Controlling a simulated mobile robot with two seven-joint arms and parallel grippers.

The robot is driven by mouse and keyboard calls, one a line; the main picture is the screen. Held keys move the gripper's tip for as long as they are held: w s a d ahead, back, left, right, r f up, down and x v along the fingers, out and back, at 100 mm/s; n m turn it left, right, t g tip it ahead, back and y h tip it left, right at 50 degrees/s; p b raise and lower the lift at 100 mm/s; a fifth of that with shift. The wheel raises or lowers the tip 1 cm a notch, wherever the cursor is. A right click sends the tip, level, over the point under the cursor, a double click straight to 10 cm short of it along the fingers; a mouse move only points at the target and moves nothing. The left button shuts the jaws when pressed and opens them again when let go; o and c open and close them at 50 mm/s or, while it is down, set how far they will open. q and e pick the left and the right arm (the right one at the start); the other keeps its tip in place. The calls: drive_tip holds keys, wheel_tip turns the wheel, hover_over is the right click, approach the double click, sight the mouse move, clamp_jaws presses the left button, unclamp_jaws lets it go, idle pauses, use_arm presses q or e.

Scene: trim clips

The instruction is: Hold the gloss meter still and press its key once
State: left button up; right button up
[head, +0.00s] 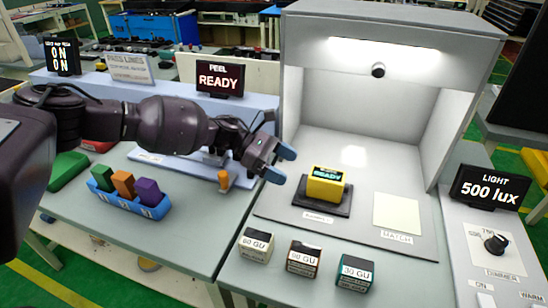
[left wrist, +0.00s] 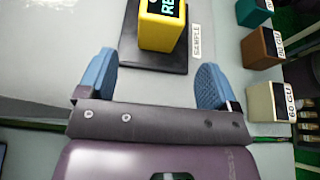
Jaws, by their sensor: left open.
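The yellow gloss meter (head: 326,184) stands on a dark plate (head: 308,207) inside the grey light booth. Its screen (head: 328,173) reads READY in green. My left gripper (head: 280,163) is open and empty, left of the meter and apart from it. In the left wrist view the meter (left wrist: 160,27) lies ahead of the open blue fingertips (left wrist: 155,80), at the top of the picture. I cannot make out a separate key on the meter. My right gripper is not in view.
Three blocks, marked 60 GU (head: 256,246), 90 GU (head: 303,258) and 30 GU (head: 355,273), stand in front of the booth. A pale square marked MATCH (head: 397,213) lies right of the meter. A blue holder (head: 128,203) with coloured blocks stands left. A 500 lux display (head: 490,189) stands right.

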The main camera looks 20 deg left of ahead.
sight(311, 180)
use_arm(q)
drive_tip(key=x, duration=0.7)
drive_tip(key=shift+w, duration=0.1)
drive_tip(key=shift+d+f, duration=0.2)
drive_tip(key=shift+d, duration=0.15)
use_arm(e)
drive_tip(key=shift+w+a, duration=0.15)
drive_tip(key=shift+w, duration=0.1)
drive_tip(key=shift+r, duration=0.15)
use_arm(q)
drive_tip(key=c, duration=1.1)
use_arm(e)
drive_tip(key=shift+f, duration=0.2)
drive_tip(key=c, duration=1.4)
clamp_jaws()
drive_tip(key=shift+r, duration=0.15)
